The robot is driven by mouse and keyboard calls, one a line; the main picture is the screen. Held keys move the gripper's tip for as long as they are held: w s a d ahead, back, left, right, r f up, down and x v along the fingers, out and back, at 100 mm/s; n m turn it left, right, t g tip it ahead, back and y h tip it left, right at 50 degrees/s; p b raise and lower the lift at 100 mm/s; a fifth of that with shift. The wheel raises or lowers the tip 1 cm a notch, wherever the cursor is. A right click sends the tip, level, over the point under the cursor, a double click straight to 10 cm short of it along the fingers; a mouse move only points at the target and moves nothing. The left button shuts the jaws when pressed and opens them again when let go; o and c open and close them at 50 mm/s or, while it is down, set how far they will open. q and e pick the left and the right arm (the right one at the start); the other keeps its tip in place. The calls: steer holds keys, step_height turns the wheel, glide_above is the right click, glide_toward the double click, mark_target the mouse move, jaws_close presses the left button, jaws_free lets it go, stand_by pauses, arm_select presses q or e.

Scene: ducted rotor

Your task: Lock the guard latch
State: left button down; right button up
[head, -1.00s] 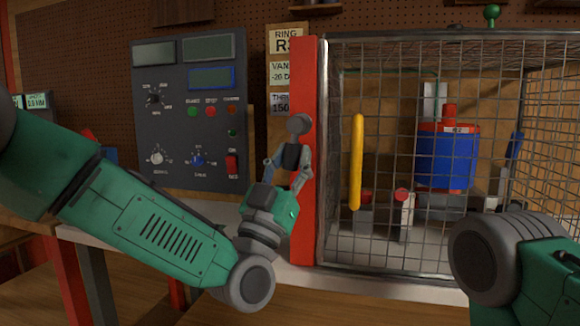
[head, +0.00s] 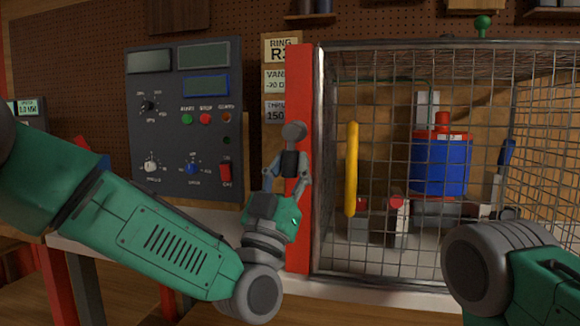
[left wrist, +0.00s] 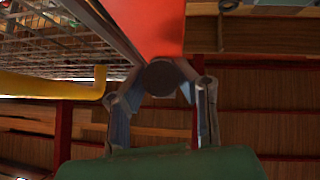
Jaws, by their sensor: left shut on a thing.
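The guard is a wire mesh cage (head: 480,120) with a red post (head: 299,75) at its left edge and a yellow upright handle (head: 351,170) on its front. A grey round-ended latch knob (head: 293,131) stands against the red post. My left gripper (head: 290,162) is shut on this latch knob from below, its fingers either side of it. In the left wrist view the dark round end of the knob (left wrist: 160,78) shows between the fingers, under the red post (left wrist: 150,25). The gripper partly hides the latch. My right gripper is out of view; only my right arm shows.
A dark control panel (head: 183,95) with knobs and buttons stands left of the cage. A blue and red rotor unit (head: 440,165) sits inside the mesh. A white bench edge (head: 385,297) runs below the cage. Labels (head: 282,80) hang behind the post.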

arm_select(q)
steer(key=shift+s+d+f, duration=0.15)
steer(key=shift+d+f, duration=0.15)
steer(key=shift+f, duration=0.05)
steer(key=c, duration=1.3)
jaws_free()
steer(key=shift+r, duration=0.2)
steer(key=shift+s+a+f, duration=0.15)
steer(key=shift+s+f, duration=0.05)
steer(key=shift+f, duration=0.05)
steer(key=v, duration=1.1)
steer(key=shift+f, duration=0.25)
